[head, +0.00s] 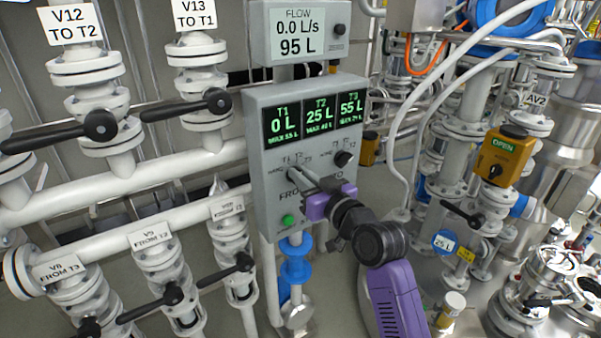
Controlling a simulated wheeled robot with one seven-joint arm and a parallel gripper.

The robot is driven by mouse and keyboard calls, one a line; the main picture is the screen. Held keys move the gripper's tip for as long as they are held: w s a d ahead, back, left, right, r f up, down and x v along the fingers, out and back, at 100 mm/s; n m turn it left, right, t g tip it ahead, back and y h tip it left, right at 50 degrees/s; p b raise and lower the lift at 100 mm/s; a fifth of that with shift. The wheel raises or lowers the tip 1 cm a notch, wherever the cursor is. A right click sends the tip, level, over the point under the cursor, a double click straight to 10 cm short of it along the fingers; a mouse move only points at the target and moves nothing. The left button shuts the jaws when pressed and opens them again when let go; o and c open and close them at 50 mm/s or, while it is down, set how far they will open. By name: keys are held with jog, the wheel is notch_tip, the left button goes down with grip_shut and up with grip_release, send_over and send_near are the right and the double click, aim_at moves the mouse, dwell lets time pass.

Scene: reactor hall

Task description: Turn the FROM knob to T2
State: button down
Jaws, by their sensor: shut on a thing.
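The grey control box (259,157) carries three green displays reading T1 0 L, T2 25 L and T3 55 L. Below them on the left is the FROM knob, mostly hidden behind my gripper (295,180). The gripper's fingers reach the panel at the FROM dial and are shut on the knob. Small marks such as T1 and NONE show around the dial. The knob's pointing direction cannot be told. The black TO knob (343,158) sits to the upper right of my gripper, apart from it.
A green button (288,220) is low on the box. A flow display (299,34) reading 0.0 L/s and 95 L is above. White pipes with black-handled valves (101,125) stand left. An orange OPEN box (505,156) and more piping stand right.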

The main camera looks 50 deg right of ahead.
jog(key=shift+s+d+m+p, duration=0.15)
jog(key=shift+m+p, duration=0.4)
jog(key=shift+m, duration=0.95)
jog(key=c, duration=1.5)
grip_release()
jog(key=shift+b+v, duration=0.9)
jog(key=shift+v, duration=2.95)
